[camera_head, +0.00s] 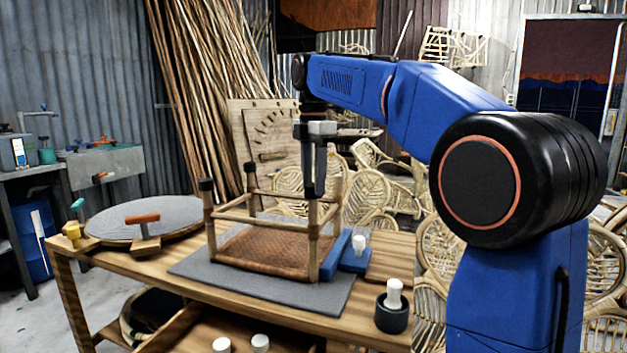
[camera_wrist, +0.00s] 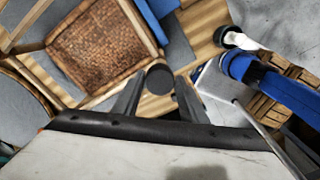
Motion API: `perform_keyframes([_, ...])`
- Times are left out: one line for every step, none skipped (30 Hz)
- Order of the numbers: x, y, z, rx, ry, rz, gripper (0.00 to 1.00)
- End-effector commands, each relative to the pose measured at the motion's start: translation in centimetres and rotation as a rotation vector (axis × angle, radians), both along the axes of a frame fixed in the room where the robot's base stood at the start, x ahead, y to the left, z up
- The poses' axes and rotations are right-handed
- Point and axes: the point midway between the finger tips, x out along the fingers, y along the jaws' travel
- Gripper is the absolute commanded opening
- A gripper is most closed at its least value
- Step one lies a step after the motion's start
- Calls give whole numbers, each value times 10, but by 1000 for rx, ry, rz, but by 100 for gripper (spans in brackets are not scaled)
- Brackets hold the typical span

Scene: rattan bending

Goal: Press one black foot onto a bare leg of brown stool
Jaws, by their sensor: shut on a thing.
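The brown stool stands upside down on a grey mat (camera_head: 190,268), its woven seat (camera_head: 262,248) low and its legs upward. The two left legs carry black feet, one in front (camera_head: 206,185) and one behind (camera_head: 250,168). My gripper (camera_head: 314,190) points down directly over the front right leg (camera_head: 313,240). In the wrist view, its fingers are shut on a round black foot (camera_wrist: 159,79). The fingers hide the leg's top, so I cannot tell whether the held foot touches it. The back right leg (camera_head: 337,188) looks bare. The woven seat also shows in the wrist view (camera_wrist: 105,42).
A blue block (camera_head: 336,256) lies close to the stool's right side. A dark pot (camera_head: 390,318) with a white bottle stands at the bench's front right. A grey round plate (camera_head: 110,220) with an orange-handled clamp (camera_head: 142,219) is at left. Rattan chairs stand behind.

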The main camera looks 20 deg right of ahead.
Motion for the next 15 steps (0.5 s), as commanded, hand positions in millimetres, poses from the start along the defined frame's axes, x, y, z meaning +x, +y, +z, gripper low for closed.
perform_keyframes([0, 0, -1, 0, 0, 0, 17])
perform_keyframes([0, 0, -1, 0, 0, 0, 17])
perform_keyframes([0, 0, -1, 0, 0, 0, 17])
perform_keyframes([0, 0, -2, 0, 0, 0, 17])
perform_keyframes([0, 0, -2, 0, 0, 0, 17])
perform_keyframes([0, 0, -2, 0, 0, 0, 17])
perform_keyframes([0, 0, -3, 0, 0, 0, 17])
perform_keyframes([0, 0, -3, 0, 0, 0, 17])
perform_keyframes([0, 0, -4, 0, 0, 0, 17])
perform_keyframes([0, 0, -4, 0, 0, 0, 17])
perform_keyframes([0, 0, -4, 0, 0, 0, 17])
perform_keyframes([0, 0, -5, 0, 1, 0, 17])
perform_keyframes([0, 0, -5, 0, 1, 0, 17])
perform_keyframes([0, 0, -6, 0, 1, 0, 17])
perform_keyframes([0, 0, -6, 0, 1, 0, 17])
